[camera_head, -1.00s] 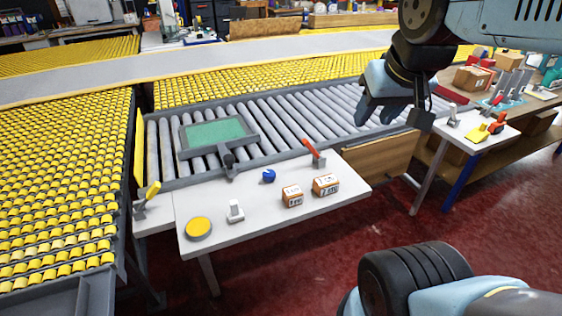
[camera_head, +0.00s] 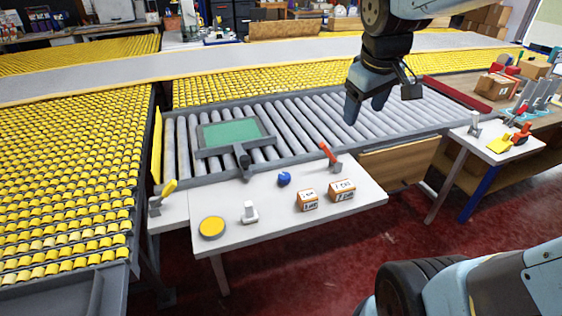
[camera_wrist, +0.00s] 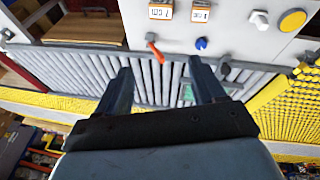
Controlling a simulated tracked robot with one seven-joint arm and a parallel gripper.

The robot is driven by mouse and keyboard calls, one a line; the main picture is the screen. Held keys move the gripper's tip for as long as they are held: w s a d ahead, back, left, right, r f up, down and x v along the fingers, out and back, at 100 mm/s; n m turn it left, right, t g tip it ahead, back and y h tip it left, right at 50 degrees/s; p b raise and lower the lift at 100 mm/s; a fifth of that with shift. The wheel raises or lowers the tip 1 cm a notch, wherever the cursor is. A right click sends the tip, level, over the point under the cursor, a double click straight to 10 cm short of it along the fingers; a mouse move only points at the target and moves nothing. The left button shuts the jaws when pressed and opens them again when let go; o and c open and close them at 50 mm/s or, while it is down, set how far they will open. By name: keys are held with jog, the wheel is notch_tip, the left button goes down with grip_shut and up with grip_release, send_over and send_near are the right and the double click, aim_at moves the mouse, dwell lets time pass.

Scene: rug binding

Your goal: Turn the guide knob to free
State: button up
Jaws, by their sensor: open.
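A small blue knob (camera_head: 284,178) sits on the white table (camera_head: 262,215), near its back edge beside the rollers; I take it as the guide knob. In the wrist view the knob (camera_wrist: 201,43) shows beyond my fingers, near the right fingertip in the picture but apart from it. Its setting is too small to read. My gripper (camera_head: 364,108) is open and empty, hanging above the rollers, behind and to the right of the knob. In the wrist view my gripper (camera_wrist: 160,75) shows both fingers spread apart with nothing between them.
A red-handled lever (camera_head: 329,152) stands right of the knob. Two small boxes (camera_head: 307,199) (camera_head: 342,190), a white switch (camera_head: 250,212) and a yellow disc (camera_head: 212,227) are on the table. A green plate (camera_head: 231,132) lies over the grey rollers (camera_head: 310,122).

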jog(key=w+a+f+n+g, duration=0.2)
jog(key=w+a+f+n, duration=0.55)
jog(key=w, duration=0.35)
jog(key=n+g, duration=0.2)
jog(key=n, duration=0.3)
send_over(285, 175)
notch_tip(285, 175, down, 11)
jog(key=shift+y, duration=0.3)
notch_tip(285, 175, down, 13)
jog(key=shift+s+f, duration=0.1)
jog(key=shift+f, duration=0.1)
